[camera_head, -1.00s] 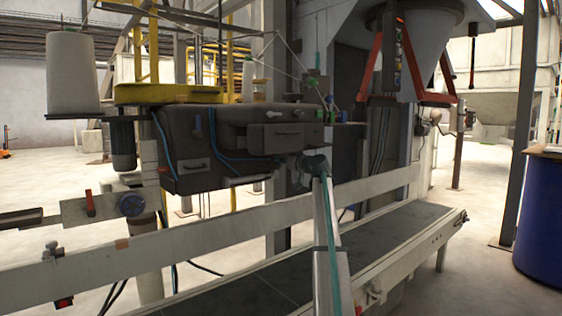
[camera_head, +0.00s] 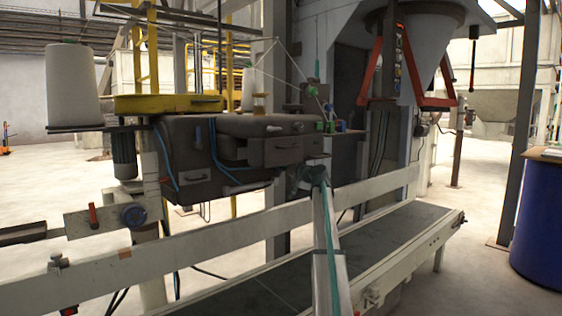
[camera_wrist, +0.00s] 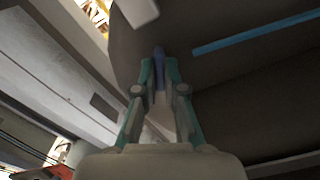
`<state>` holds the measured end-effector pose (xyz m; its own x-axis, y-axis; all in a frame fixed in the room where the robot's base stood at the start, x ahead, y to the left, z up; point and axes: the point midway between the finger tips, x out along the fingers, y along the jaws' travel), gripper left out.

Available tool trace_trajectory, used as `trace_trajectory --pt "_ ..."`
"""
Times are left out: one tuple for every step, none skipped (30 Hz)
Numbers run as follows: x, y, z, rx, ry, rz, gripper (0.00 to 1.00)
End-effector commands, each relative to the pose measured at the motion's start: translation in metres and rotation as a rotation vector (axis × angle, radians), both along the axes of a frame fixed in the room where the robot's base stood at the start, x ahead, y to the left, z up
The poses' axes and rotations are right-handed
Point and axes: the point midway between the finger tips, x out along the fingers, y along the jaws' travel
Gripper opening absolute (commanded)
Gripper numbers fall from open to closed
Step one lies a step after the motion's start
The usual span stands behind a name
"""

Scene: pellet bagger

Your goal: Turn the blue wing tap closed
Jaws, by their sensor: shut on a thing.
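My gripper (camera_wrist: 160,90) shows in the wrist view with its two teal-edged fingers converging on a small blue piece, the blue wing tap (camera_wrist: 159,56). The fingers are shut on it, and only its upper part shows between the tips. It is close against a dark brown-grey housing. In the head view my arm reaches up to the underside of the dark sewing head (camera_head: 240,150). There the fingers and the tap they hold are hidden behind the end of my arm. How far the tap is turned cannot be told.
A conveyor belt (camera_head: 395,230) with a pale side rail (camera_head: 210,225) runs below the sewing head. A white thread cone (camera_head: 72,88) stands at left. A hopper (camera_head: 432,45) with red legs is behind, and a blue drum (camera_head: 540,225) stands at right. Thin blue hoses run along the housing.

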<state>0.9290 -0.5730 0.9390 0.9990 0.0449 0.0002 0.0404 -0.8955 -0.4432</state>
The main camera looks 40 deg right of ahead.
Motion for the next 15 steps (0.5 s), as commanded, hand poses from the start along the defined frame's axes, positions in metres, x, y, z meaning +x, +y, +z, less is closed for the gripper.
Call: trace_trajectory --pt "-0.0008 0.0006 0.0046 0.047 0.004 0.001 0.00" --pt "-0.0008 0.0004 0.0046 0.075 0.006 0.000 0.00" --pt "-0.0008 0.0003 0.0046 0.112 0.007 0.000 0.00" --pt "-0.0009 0.0002 0.0048 0.140 0.009 0.000 0.00" --pt "-0.0009 0.0002 0.0048 0.170 0.010 0.000 0.00" --pt "-0.0009 0.0000 0.0046 0.208 0.012 0.000 0.00" --pt "-0.0008 -0.0002 0.0043 0.237 0.012 0.000 0.00" --pt "-0.0007 -0.0003 0.0040 0.266 0.013 0.000 0.00" --pt "-0.0008 -0.0005 0.0038 0.303 0.015 0.000 0.00" --pt "-0.0008 -0.0006 0.0038 0.331 0.016 0.000 0.00" --pt "-0.0008 -0.0007 0.0039 0.360 0.018 0.000 0.00" --pt "-0.0009 -0.0008 0.0040 0.398 0.019 0.000 0.00" --pt "-0.0008 -0.0008 0.0038 0.427 0.021 0.000 0.00" --pt "-0.0008 -0.0009 0.0036 0.454 0.022 0.000 0.00" --pt "-0.0007 -0.0010 0.0032 0.492 0.023 0.000 0.00"
